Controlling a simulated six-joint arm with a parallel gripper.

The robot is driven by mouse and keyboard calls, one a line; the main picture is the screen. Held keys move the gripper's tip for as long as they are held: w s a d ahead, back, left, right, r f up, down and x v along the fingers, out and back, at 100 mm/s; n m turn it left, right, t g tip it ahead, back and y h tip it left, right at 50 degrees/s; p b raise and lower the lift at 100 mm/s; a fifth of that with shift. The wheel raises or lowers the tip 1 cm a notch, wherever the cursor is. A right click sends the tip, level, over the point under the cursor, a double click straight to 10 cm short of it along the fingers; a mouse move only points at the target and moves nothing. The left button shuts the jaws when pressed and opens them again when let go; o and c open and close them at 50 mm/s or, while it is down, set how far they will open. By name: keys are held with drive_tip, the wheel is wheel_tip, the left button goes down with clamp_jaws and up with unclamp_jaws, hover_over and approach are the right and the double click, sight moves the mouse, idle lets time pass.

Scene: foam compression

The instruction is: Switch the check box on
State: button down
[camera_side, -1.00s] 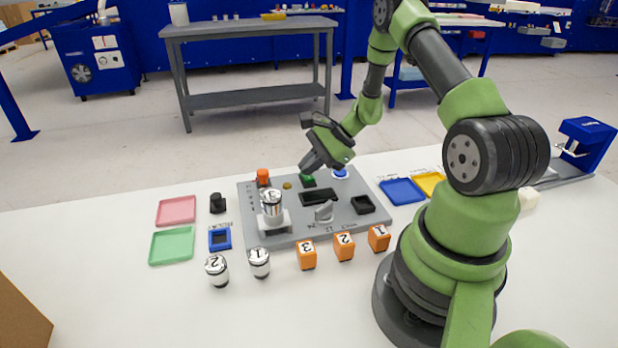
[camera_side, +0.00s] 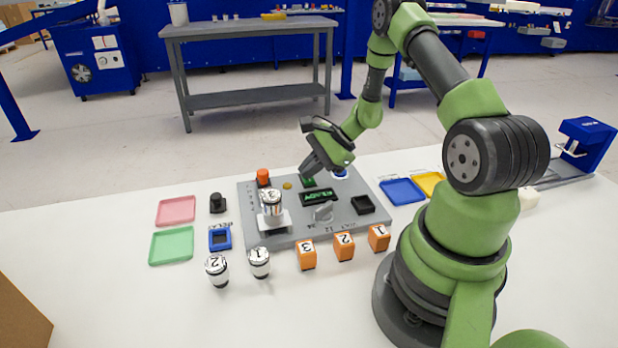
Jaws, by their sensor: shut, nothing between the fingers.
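The check box is a grey panel (camera_side: 345,226) lying on the white table. Its display (camera_side: 318,197) is lit with green letters that seem to read READY, seen upside down. A green button (camera_side: 308,182) sits behind the display. My gripper (camera_side: 304,174) is shut and empty, its tips down at the green button. They appear to touch it, but the tips partly cover it. A blue button (camera_side: 341,174) shows partly behind my gripper. A grey knob (camera_side: 323,212) is in front of the display. A silver cylinder marked 3 (camera_side: 271,200) stands in a holder at the panel's left.
An orange-red button (camera_side: 263,176) and a black square recess (camera_side: 362,204) are also on the panel. Orange numbered cubes (camera_side: 344,246) and silver cylinders (camera_side: 259,262) stand in front. Pink (camera_side: 176,210), green (camera_side: 171,245) and blue (camera_side: 402,191) trays flank it.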

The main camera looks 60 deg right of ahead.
drive_tip(key=shift+r, duration=0.8)
drive_tip(key=shift+w+d+r, duration=0.1)
drive_tip(key=shift+r, duration=0.7)
drive_tip(key=shift+w+d+r, duration=0.15)
drive_tip(key=shift+r, duration=0.7)
drive_tip(key=shift+w+d+r, duration=0.1)
drive_tip(key=shift+r, duration=0.7)
